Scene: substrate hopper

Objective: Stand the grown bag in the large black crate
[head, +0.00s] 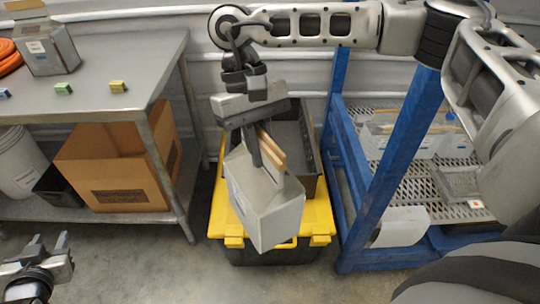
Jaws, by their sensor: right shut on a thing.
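A grey-white bag (262,205) with a wooden strip (270,148) along its top hangs tilted from my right gripper (256,142). The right gripper is shut on the bag's top. The large black crate (313,150) sits behind the bag on a yellow-lidded tote. The bag hides much of the crate and overlaps its near side in the picture; I cannot tell whether they touch. My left gripper (51,239) is at the lower left, open and empty, away from the bag.
A blue rack (385,190) with perforated shelves holding similar bags stands to the right. A steel table (130,60) with another bag (45,45) and small coloured blocks is at the left. A cardboard box (120,165) sits on its lower shelf. The yellow lid (228,228) shows under the held bag.

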